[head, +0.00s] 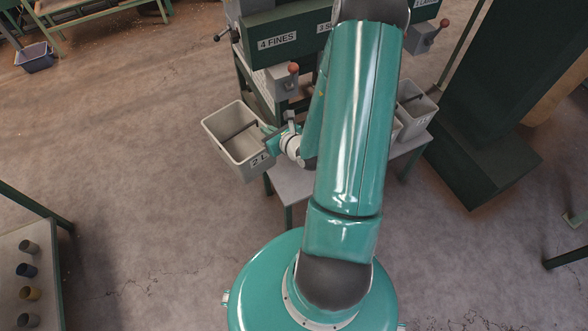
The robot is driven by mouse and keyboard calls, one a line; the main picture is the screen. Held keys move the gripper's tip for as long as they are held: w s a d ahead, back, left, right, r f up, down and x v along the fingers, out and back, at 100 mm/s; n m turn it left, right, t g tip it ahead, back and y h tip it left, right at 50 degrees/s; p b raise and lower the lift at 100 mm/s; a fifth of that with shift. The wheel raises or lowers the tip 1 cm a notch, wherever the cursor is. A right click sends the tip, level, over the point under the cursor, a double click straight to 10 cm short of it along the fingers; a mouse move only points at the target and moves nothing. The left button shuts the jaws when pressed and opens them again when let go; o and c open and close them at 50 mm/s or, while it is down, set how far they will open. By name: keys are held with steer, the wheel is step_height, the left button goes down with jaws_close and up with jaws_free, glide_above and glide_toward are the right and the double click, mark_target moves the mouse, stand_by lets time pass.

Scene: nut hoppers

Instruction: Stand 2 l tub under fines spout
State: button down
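The 2 l tub (250,166) is a pale open box marked "2 L", with a dark bar across its mouth. It is upright and looks empty. My gripper (270,138) is at the tub's right side and appears shut on it; the fingertips are small and partly hidden. The tub is left of the low stand, over the floor, and seems clear of any support. The fines spout (283,82) is a grey box with an orange-knobbed lever, below the "4 FINES" sign (277,41). It is up and right of the tub.
The low stand (293,184) runs under the hoppers, partly hidden by my arm. Another pale tub (418,107) stands at its right end. A dark green post base (480,160) is at right. A bench with several small cups (28,246) is at lower left.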

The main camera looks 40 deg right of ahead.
steer(key=s+d+f+m+h, duration=0.1)
steer(key=s+d+f+h, duration=0.15)
steer(key=s+f, duration=0.35)
steer(key=s+d+f+m+h, duration=0.1)
steer(key=s+d+f+m, duration=0.15)
steer(key=s+f, duration=0.4)
steer(key=w+d+f, duration=0.6)
steer(key=d+f, duration=0.5)
steer(key=shift+w+d+n, duration=0.2)
steer(key=shift+d+n, duration=0.05)
steer(key=shift+n, duration=0.1)
steer(key=shift+g, duration=0.3)
steer(key=c, duration=2.1)
jaws_free()
steer(key=shift+f, duration=0.15)
steer(key=o, duration=0.4)
